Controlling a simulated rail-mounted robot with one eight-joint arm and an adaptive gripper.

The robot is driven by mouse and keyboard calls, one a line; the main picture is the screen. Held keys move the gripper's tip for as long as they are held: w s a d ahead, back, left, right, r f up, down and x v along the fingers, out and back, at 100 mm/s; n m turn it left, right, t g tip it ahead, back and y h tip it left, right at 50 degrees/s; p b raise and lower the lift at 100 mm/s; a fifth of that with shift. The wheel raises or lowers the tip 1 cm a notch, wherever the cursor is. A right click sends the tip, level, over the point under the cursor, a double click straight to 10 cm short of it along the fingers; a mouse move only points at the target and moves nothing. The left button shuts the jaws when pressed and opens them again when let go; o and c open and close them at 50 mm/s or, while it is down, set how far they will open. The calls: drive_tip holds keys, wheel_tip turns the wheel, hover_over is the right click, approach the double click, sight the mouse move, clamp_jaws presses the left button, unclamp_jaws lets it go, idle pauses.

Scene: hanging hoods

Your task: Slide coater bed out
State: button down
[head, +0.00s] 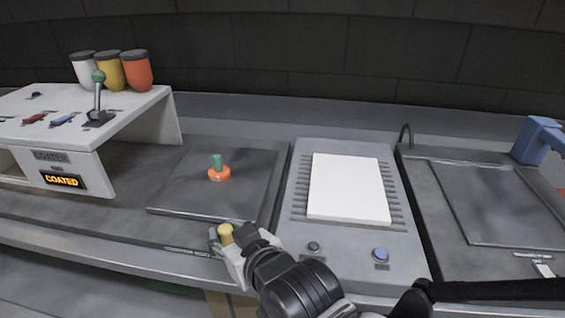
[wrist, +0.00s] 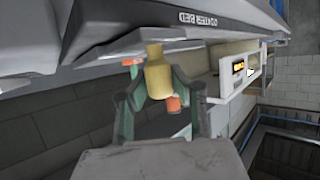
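The coater bed (head: 186,196) is a dark, flat plate in front and to the right of the white coater (head: 150,112), whose sign reads COATED. A small orange piece with a green stem (head: 218,170) stands on it. A yellow knob (head: 226,234) is at the front edge; the wrist view shows the knob (wrist: 158,72) beside the COATER BED label (wrist: 203,21). My gripper (head: 227,240) is at this edge, and its green fingers in the wrist view (wrist: 157,88) sit on both sides of the knob, seemingly closed on it. The exact contact is partly hidden.
Right of the bed is a grey station with a white slab (head: 348,189) and two knobs in front. Farther right is another dark plate (head: 495,203) with a blue fixture (head: 540,138). White, yellow and orange cups (head: 109,70) stand on the coater. Open space lies before the counter.

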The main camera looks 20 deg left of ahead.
drive_tip(key=c, duration=1.5)
unclamp_jaws()
drive_tip(key=shift+d, duration=0.25)
drive_tip(key=shift+o, duration=0.2)
drive_tip(key=v, duration=1.2)
